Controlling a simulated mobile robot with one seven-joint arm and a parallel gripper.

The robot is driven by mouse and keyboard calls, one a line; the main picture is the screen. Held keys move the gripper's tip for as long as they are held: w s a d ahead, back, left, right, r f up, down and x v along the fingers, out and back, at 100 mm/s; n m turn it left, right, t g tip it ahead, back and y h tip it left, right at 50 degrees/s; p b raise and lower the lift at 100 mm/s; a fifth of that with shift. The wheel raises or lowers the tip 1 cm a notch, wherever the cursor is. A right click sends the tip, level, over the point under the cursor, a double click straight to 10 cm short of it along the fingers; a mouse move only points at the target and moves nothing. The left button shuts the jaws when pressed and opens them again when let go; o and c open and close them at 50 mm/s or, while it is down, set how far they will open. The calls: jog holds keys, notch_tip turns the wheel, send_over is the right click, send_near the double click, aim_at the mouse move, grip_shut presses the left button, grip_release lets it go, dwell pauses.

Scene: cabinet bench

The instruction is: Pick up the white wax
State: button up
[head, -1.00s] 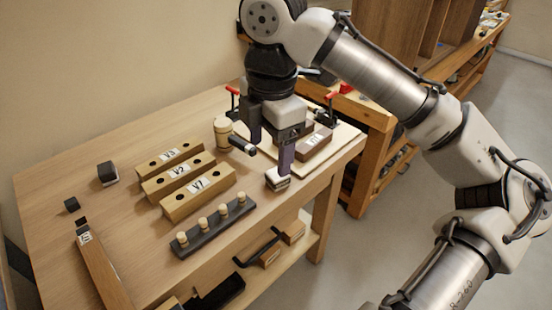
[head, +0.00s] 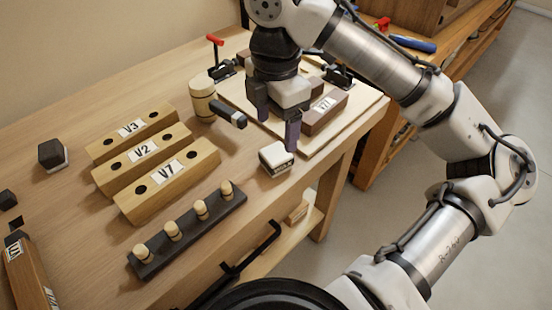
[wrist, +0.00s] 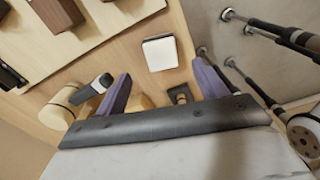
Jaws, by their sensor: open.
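The white wax (head: 276,158) is a small white block with a dark lettered side, lying on the bench near its front edge. My gripper (head: 277,133) is open and empty, fingers pointing down, just behind the block. In the head view its right finger stands close to the block's right rear; contact cannot be told. In the wrist view the wax (wrist: 160,53) shows as a white square, ahead of the gap between my purple-faced fingers (wrist: 162,73), apart from both.
A wooden mallet (head: 203,100) lies left of my gripper. A board (head: 325,135) with a brown V-marked block (head: 325,112) is to the right. Drilled blocks (head: 165,172) and a dark peg rack (head: 190,232) stand to the left. A black-topped block (head: 52,154) sits far left.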

aim_at(276, 153)
notch_tip(276, 153, down, 8)
jog(key=shift+s+f, duration=0.1)
jog(key=c, duration=1.1)
jog(key=shift+r, duration=0.2)
notch_tip(276, 153, up, 20)
jog(key=p, duration=0.2)
jog(key=o, duration=0.4)
jog(key=shift+f, duration=0.1)
jog(key=shift+c, duration=1.3)
